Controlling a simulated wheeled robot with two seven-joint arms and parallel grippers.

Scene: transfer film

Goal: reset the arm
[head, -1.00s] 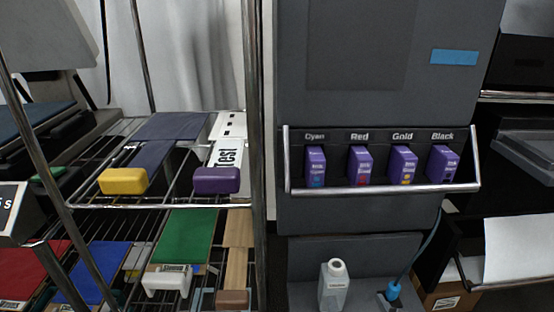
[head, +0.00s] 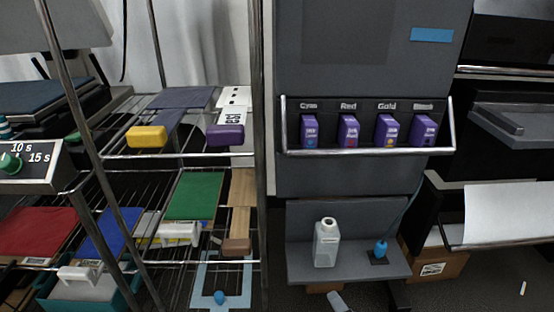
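Neither of my arms nor grippers shows in the head view. Whether they are open or shut cannot be seen. The head view takes in a wire rack (head: 180,156) on the left and a grey machine (head: 340,60) in the middle. The machine's holder (head: 368,152) carries purple cartridges under the labels Cyan, Red, Gold and a blurred last one.
A white bottle (head: 326,244) and a blue-tipped cable (head: 380,248) are on the machine's lower shelf (head: 350,273). The rack holds colored boards with yellow (head: 147,136) and purple (head: 225,135) handles. A timer box (head: 30,165) is at left, a cardboard box (head: 436,266) at right.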

